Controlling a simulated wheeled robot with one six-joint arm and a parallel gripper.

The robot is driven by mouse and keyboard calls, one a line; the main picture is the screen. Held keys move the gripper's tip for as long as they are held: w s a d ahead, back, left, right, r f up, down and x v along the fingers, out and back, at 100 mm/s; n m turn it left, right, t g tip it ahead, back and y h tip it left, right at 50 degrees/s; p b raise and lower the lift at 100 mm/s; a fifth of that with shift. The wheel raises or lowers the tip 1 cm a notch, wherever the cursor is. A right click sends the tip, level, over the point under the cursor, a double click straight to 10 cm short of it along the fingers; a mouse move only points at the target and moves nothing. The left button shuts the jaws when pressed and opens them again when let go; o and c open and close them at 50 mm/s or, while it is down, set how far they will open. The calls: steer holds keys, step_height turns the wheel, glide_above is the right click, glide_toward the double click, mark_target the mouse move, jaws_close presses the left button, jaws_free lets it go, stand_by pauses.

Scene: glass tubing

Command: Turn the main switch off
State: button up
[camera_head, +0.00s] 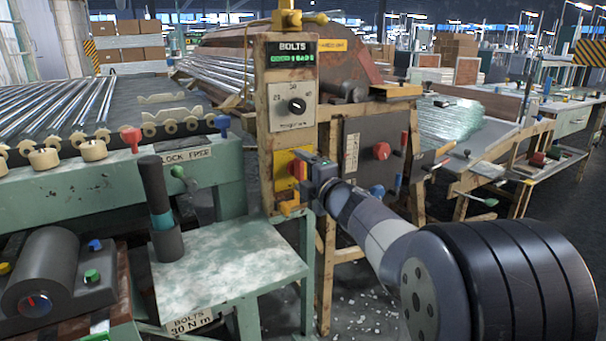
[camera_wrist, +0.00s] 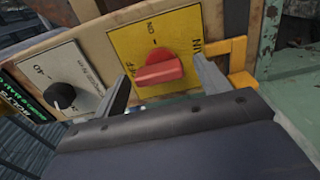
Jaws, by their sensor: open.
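The main switch is a red knob (camera_wrist: 160,70) on a yellow plate (camera_wrist: 125,42) on a wooden post. In the wrist view, ON is printed above the knob and a partly hidden label, apparently OFF, is at its left. The knob's bar lies nearly level there, its left end by that label; I cannot tell which end is the pointer. My gripper (camera_wrist: 160,74) is open, one finger on each side of the knob, with gaps visible. In the head view, my gripper (camera_head: 312,178) is in front of the yellow plate (camera_head: 283,163), partly covering the red knob (camera_head: 298,169).
A grey dial plate (camera_head: 291,108) with a black knob is higher on the post (camera_head: 272,80). A grey box (camera_head: 375,150) with a red knob is to the right. A green stand (camera_head: 225,262) and a dark upright cylinder (camera_head: 155,190) are at the left.

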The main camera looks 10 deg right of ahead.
steer(key=shift+s, duration=0.1)
steer(key=p+v, duration=0.2)
steer(key=v, duration=0.8)
steer(key=shift+s, duration=0.3)
steer(key=shift+w, duration=0.1)
steer(key=b+x, duration=0.2)
steer(key=x, duration=0.8)
steer(key=shift+w, duration=0.35)
